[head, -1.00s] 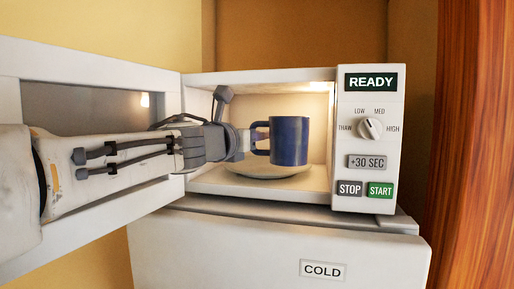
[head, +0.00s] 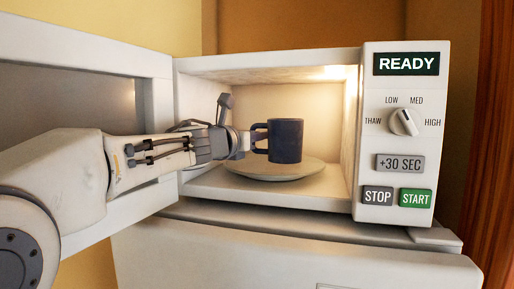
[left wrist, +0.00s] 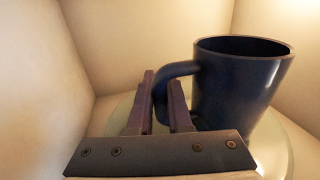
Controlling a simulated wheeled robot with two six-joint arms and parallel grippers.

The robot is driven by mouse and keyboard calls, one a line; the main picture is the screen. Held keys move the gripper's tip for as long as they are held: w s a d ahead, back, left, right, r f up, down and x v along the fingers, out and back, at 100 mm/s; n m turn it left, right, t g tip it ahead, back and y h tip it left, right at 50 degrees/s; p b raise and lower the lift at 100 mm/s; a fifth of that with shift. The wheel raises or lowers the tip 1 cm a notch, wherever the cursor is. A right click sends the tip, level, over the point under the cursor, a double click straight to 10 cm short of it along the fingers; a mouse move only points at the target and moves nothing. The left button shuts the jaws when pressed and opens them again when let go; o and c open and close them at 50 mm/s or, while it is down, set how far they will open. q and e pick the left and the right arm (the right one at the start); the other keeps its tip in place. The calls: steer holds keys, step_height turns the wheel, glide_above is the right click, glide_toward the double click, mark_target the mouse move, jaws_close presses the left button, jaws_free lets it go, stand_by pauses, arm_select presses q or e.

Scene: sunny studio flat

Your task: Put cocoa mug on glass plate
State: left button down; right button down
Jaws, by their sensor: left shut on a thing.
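The cocoa mug (head: 285,141) is dark blue and upright inside the open microwave, over the round glass plate (head: 270,175). In the left wrist view the mug (left wrist: 240,85) stands to the right of my fingers, with its handle toward them. My left gripper (head: 246,141) reaches in from the left and is shut on the mug's handle. The left wrist view shows its fingers (left wrist: 162,105) on either side of the handle, and part of the plate (left wrist: 275,150) below. I cannot tell whether the mug's base touches the plate. My right gripper is not in view.
The microwave door (head: 85,60) stands open on the left, beside my arm. The control panel (head: 405,140) on the right has a dial, buttons and a READY display. The microwave rests on a white fridge (head: 290,260). A wooden panel (head: 495,200) is at the far right.

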arm_select(q)
steer(key=shift+f, duration=0.5)
steer(key=shift+r, duration=0.15)
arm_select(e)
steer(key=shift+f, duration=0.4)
arm_select(q)
steer(key=shift+s, duration=0.1)
steer(key=c, duration=0.8)
jaws_free()
steer(key=shift+a+f, duration=0.1)
steer(key=shift+f, duration=0.15)
steer(key=shift+c, duration=0.2)
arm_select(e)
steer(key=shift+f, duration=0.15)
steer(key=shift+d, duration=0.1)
